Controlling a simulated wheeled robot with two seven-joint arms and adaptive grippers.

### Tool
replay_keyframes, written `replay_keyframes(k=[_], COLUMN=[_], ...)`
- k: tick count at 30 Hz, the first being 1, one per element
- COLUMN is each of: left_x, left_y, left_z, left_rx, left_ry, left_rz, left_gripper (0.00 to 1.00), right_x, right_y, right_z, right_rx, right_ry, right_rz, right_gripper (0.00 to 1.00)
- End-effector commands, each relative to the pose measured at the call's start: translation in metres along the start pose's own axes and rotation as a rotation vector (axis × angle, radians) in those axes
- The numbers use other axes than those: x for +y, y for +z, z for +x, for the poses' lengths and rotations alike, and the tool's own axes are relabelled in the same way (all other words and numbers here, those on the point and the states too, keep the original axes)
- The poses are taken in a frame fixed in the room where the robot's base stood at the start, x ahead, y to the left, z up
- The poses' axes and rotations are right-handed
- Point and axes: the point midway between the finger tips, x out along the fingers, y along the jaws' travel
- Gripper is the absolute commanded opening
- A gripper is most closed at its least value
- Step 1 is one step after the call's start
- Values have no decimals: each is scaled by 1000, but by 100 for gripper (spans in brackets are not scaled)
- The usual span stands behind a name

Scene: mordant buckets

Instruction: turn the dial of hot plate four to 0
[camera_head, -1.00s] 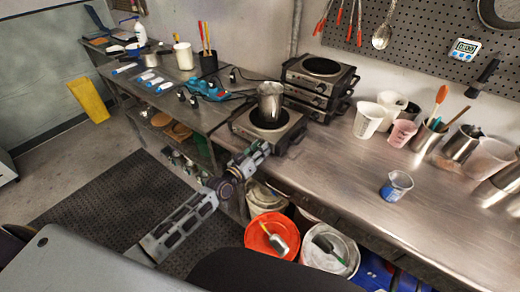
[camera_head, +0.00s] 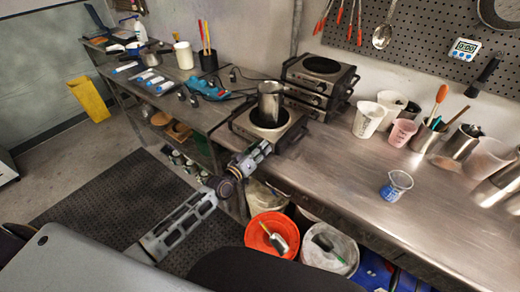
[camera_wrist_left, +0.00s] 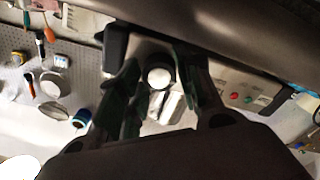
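A hot plate (camera_head: 245,127) stands at the table's front edge in the head view, with a steel pot (camera_head: 269,103) on it. Its number cannot be read. My left gripper (camera_head: 265,147) is at the front face of this hot plate and hides its dial there. In the left wrist view a round dial (camera_wrist_left: 159,76) with a dark rim and pale face shows between the fingers of my left gripper (camera_wrist_left: 158,65). The fingers stand apart on either side of it; contact cannot be made out. The dial's setting cannot be read. My right gripper is not in view.
Stacked hot plates (camera_head: 318,75) stand behind. A small blue-filled beaker (camera_head: 396,186), cups and steel containers stand on the right of the table. An orange bucket (camera_head: 271,236) and a white bucket (camera_head: 330,249) are below the front edge. The front middle of the table is clear.

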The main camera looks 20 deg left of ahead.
Motion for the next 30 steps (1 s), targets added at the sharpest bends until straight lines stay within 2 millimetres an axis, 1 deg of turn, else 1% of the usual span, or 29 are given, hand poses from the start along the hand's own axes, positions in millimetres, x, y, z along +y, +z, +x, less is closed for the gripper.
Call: replay_keyframes(k=[1, 3, 17, 23, 30], left_x=[0, 0, 0, -1, 0], left_y=[0, 0, 1, 1, 2], left_z=[0, 0, -2, -12, -31], left_rx=[0, 0, -1, -2, -3], left_ry=[0, 0, 0, -1, 0], left_rz=[0, 1, 1, 1, 0], left_gripper=[45, 54, 54, 54, 54], right_x=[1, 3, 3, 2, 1], right_y=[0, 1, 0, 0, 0], right_z=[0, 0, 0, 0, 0], right_rx=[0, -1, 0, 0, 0], right_ry=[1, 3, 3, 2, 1], right_rz=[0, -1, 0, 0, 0], right_gripper=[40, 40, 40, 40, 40])
